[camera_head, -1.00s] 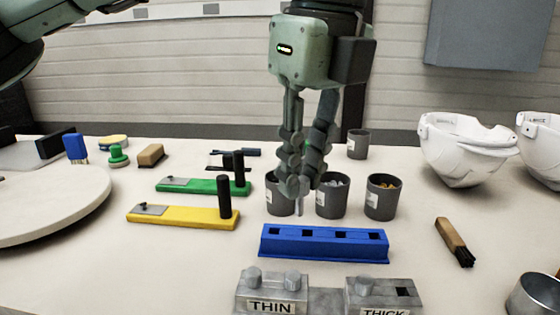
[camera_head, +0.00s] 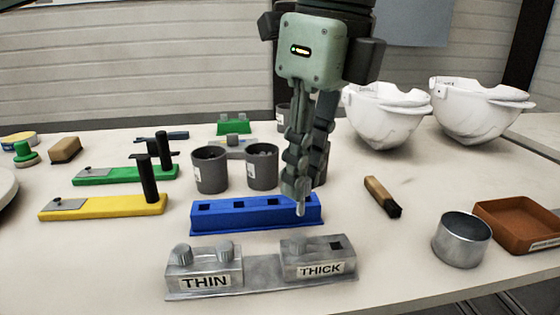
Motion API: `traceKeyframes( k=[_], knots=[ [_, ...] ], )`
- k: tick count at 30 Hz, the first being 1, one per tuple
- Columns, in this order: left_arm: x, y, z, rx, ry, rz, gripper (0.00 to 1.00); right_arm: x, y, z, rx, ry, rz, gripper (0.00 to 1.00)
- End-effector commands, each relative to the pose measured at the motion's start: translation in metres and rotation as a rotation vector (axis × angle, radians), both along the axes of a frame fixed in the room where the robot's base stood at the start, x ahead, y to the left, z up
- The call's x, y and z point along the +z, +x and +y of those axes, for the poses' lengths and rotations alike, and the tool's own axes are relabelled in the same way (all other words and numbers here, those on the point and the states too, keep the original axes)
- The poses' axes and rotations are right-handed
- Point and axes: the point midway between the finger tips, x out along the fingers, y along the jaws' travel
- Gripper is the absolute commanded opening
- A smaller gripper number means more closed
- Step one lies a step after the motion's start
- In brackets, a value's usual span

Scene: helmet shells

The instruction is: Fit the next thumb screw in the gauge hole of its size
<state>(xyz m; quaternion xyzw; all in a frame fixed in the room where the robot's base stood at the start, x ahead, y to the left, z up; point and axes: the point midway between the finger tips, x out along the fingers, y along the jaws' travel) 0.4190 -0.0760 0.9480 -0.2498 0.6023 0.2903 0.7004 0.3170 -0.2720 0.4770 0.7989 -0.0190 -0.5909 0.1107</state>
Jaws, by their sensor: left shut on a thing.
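The grey metal gauge (camera_head: 262,270) stands at the front, with a THIN block on its left and a THICK block on its right. Two thumb screws (camera_head: 181,254) sit in the THIN block. My left gripper (camera_head: 300,192) points down, above the gauge and in front of the right end of the blue holed block (camera_head: 245,214). It is shut on a small thumb screw (camera_head: 300,210), mostly hidden by the fingers. My right gripper is out of view.
Grey cups (camera_head: 210,170) stand behind the blue block; my gripper hides part of that row. Yellow (camera_head: 110,206) and green (camera_head: 120,175) strips lie left. A brush (camera_head: 381,196), metal cup (camera_head: 461,240), brown tray (camera_head: 520,222) and white helmet shells (camera_head: 385,118) are right.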

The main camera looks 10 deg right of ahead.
Motion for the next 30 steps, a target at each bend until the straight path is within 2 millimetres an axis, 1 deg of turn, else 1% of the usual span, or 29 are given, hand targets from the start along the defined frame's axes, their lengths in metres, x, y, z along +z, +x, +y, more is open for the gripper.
traceKeyframes(
  k=[6, 15, 19, 30],
  knots=[
    [-0.011, -0.004, -0.020, -0.002, 0.000, 0.000, 0.00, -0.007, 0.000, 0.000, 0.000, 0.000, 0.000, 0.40],
    [-0.023, -0.008, -0.044, -0.001, 0.001, -0.001, 0.00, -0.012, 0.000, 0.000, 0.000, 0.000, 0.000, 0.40],
    [-0.024, -0.009, -0.047, 0.000, 0.000, 0.000, 0.00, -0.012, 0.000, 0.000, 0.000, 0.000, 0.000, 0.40],
    [-0.023, -0.009, -0.047, 0.000, 0.000, 0.000, 0.00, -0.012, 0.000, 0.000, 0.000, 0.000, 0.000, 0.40]
  ],
)
